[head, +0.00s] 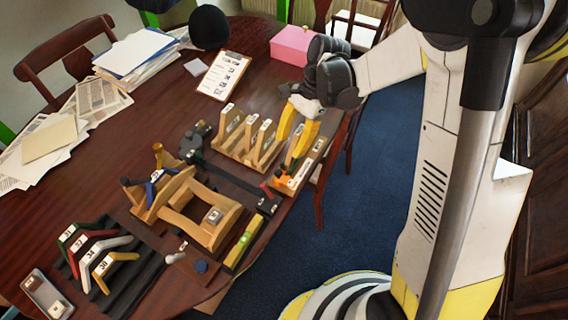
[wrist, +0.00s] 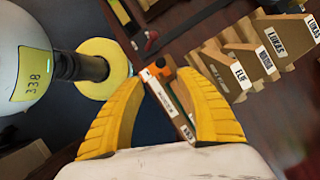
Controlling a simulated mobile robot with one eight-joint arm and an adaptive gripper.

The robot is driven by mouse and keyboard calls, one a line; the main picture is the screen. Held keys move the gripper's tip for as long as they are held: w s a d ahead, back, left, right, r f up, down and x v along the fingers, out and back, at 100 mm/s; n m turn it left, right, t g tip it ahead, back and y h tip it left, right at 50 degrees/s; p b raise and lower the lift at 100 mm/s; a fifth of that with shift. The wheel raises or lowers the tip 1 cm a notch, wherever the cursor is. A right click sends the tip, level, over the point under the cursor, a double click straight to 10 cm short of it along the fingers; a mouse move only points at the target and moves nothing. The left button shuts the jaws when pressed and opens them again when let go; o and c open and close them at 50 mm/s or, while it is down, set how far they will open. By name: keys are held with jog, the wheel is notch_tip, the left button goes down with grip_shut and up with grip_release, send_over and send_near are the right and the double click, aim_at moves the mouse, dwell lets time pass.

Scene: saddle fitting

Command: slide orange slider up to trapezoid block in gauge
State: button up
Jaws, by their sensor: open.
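The gauge (head: 315,155) is a narrow wooden piece with white labels at the right edge of the table. An orange slider (head: 284,181) shows at its near end. My gripper (head: 296,150) is open, its yellow fingers pointing down over the gauge. In the wrist view the fingers (wrist: 166,95) stand apart on either side of the gauge (wrist: 165,98), and the orange slider (wrist: 160,72) shows between their tips, with a dark part on it. I cannot tell whether the fingers touch anything. I cannot make out the trapezoid block; the fingers hide part of the gauge.
A wooden rack with labelled uprights (head: 262,136) stands just left of the gauge. A wooden saddle stand (head: 205,215), a green level (head: 243,243) and angled templates (head: 95,250) lie nearer. A clipboard (head: 222,75) and pink box (head: 291,46) are farther back. The table edge is close on the right.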

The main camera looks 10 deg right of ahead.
aim_at(279, 171)
jog(key=b+x, duration=0.3)
jog(key=x, duration=0.7)
jog(key=shift+f+b, duration=0.1)
jog(key=shift+b, duration=0.25)
grip_shut()
